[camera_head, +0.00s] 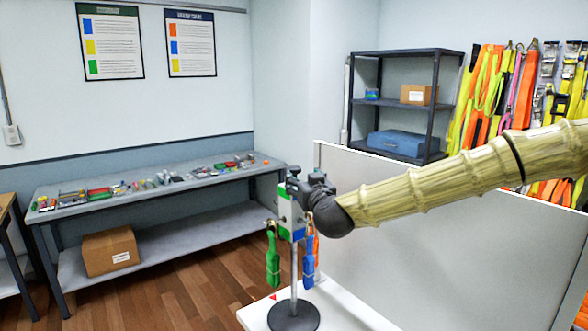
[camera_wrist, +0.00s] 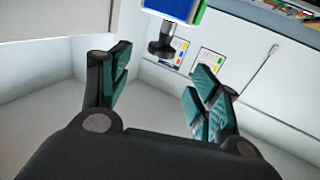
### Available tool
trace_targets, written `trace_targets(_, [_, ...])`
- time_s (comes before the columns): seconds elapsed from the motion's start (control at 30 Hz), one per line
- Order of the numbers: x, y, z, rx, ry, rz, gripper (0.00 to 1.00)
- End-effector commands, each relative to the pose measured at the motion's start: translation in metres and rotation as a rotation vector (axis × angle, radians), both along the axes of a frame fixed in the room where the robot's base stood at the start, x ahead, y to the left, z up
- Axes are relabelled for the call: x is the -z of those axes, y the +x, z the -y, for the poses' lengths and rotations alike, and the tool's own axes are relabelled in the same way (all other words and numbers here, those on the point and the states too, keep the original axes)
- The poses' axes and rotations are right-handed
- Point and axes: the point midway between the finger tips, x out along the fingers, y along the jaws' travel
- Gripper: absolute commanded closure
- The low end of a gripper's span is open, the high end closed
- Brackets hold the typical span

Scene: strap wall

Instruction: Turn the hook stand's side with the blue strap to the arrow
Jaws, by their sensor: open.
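The hook stand (camera_head: 294,262) is a thin pole on a round dark base, upright on a white tabletop. Its head block (camera_head: 290,213) shows a green-and-white face to the left and a blue part to the right. A green strap (camera_head: 272,258) hangs at the left, a blue strap (camera_head: 308,262) at the right, and an orange strap (camera_head: 316,243) partly behind the blue one. A red arrow mark (camera_head: 273,297) lies left of the base. My gripper (camera_head: 300,184) is at the block's top. The wrist view shows its fingers (camera_wrist: 155,88) apart and empty, with the dark knob (camera_wrist: 161,45) beyond them.
A white panel (camera_head: 420,235) stands right behind the white tabletop (camera_head: 345,308). A grey workbench (camera_head: 150,188) with small items is at the left, with a cardboard box (camera_head: 110,251) below. A dark shelf (camera_head: 402,104) and hanging straps (camera_head: 490,95) are behind.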

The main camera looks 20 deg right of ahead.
Motion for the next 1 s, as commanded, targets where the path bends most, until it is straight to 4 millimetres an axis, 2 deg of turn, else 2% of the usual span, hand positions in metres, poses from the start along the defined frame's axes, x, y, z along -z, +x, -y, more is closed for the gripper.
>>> trace_targets(0.8, [-0.001, 0.085, 0.003, -0.001, 0.0, -0.003, 0.38])
trace_targets(1.0, [0.0, 0.099, 0.004, 0.0, 0.0, -0.002, 0.38])
